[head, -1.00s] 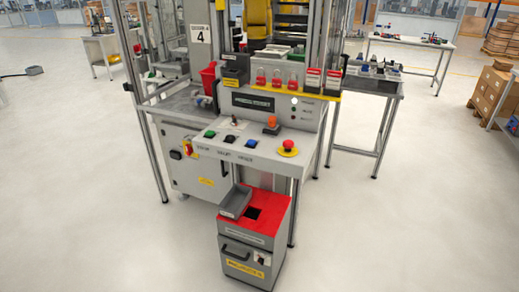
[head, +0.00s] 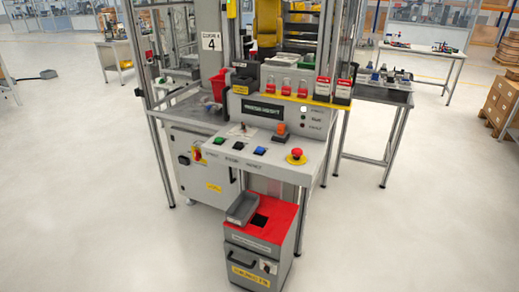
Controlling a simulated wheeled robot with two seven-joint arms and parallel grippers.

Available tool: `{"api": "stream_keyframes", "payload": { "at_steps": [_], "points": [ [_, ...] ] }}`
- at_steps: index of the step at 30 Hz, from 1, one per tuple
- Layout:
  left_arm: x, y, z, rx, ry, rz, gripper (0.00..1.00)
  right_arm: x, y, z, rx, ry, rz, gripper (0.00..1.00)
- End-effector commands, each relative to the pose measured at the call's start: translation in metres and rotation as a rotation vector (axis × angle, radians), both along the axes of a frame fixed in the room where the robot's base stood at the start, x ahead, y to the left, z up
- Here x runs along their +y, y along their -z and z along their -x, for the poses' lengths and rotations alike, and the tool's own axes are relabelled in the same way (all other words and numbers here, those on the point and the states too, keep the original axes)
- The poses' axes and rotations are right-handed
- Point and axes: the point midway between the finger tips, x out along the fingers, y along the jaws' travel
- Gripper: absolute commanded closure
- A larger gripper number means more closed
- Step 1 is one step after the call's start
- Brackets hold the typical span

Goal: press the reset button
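The control panel (head: 225,158) is the sloped grey front of a workstation in the middle of the head view. On it, from left to right, are a green button (head: 219,140), a black button (head: 239,146), a blue button (head: 260,150) and a red mushroom button on a yellow base (head: 297,156). Small labels sit below the first buttons but are too small to read, so I cannot confirm which one is marked reset. Neither of my grippers is in view.
An orange switch (head: 281,128) stands behind the buttons. A side table (head: 375,95) is at right.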

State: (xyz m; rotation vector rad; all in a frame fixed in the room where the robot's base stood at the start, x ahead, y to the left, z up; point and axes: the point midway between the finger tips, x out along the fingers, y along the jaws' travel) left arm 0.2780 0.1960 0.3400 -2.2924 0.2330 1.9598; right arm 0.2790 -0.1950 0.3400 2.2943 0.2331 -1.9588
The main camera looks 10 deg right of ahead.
Motion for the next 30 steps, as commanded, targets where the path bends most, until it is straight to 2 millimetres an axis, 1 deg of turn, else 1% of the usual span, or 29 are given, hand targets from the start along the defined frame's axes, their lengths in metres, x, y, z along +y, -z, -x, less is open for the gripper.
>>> {"api": "stream_keyframes", "payload": {
  "at_steps": [20, 30],
  "points": [
    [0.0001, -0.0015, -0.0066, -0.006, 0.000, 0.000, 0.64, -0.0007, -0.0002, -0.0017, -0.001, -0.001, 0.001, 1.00],
    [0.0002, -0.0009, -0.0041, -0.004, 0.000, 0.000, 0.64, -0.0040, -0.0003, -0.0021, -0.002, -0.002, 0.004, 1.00]
  ]
}}
